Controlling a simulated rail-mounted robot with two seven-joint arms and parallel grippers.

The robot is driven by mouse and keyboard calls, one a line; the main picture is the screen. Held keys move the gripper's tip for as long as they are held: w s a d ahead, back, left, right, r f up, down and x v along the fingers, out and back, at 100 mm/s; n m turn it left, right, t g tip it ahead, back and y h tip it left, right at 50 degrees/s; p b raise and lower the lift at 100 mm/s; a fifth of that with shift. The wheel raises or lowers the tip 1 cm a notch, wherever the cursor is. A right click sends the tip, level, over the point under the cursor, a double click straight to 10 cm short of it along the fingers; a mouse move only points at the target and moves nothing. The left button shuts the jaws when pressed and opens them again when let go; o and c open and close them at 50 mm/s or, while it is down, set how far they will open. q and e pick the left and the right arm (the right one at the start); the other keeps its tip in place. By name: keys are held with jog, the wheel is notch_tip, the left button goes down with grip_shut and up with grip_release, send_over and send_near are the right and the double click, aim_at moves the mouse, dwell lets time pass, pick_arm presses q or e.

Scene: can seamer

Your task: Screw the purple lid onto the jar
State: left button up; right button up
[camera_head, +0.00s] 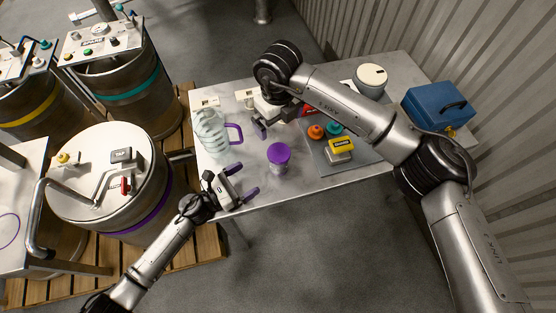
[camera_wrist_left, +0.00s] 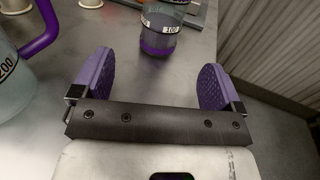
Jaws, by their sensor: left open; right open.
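A clear pitcher (camera_head: 212,132) with a purple handle stands left of the jar. A grey mat (camera_head: 320,158) to the right holds a yellow block (camera_head: 341,146) and orange and teal knobs. A blue toolbox (camera_head: 438,105) and round canister (camera_head: 370,80) stand farther right. Drums stand left.

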pick_arm(q)
jog(key=shift+s+a, duration=0.35)
jog(key=shift+a, duration=0.2)
dwell(0.4)
